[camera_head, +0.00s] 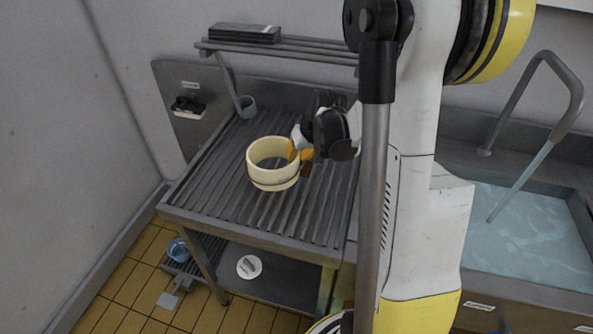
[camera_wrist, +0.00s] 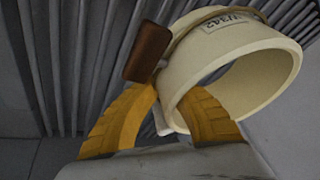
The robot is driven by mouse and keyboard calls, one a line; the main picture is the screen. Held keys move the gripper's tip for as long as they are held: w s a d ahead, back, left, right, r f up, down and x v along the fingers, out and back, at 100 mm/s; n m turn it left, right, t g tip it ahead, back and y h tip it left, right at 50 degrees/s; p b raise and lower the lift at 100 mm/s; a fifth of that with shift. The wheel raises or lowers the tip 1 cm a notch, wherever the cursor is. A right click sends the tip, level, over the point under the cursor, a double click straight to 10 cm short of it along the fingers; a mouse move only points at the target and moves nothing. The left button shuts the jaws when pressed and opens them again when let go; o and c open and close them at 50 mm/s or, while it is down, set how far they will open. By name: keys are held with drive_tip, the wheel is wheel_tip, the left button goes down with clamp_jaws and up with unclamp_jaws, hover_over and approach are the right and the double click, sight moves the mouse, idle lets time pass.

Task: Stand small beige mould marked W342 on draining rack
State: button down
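The beige mould (camera_head: 263,179) is a short open ring at the draining rack (camera_head: 215,195). I cannot tell whether its underside touches the slats. My gripper (camera_head: 303,150) comes from the right and is at the mould's right wall. In the wrist view the mould (camera_wrist: 240,77) carries a pale label that seems to read W342. My gripper's orange fingers (camera_wrist: 172,98) straddle its wall, one outside and one at the opening, and look closed on it. A brown block (camera_wrist: 148,52) shows at the left fingertip. The exact contact is partly hidden.
A wall shelf (camera_head: 310,50) with dark flat items (camera_head: 245,33) hangs above the rack. A grey cup-like holder (camera_head: 246,107) stands at the rack's back. A water-filled sink (camera_head: 525,235) with a pipe is at right. The rack's front left slats are clear.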

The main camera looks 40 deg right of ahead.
drive_tip(key=shift+f+b, duration=0.75)
drive_tip(key=shift+f, duration=1.05)
drive_tip(key=shift+f, duration=0.15)
drive_tip(key=c, duration=1.6)
unclamp_jaws()
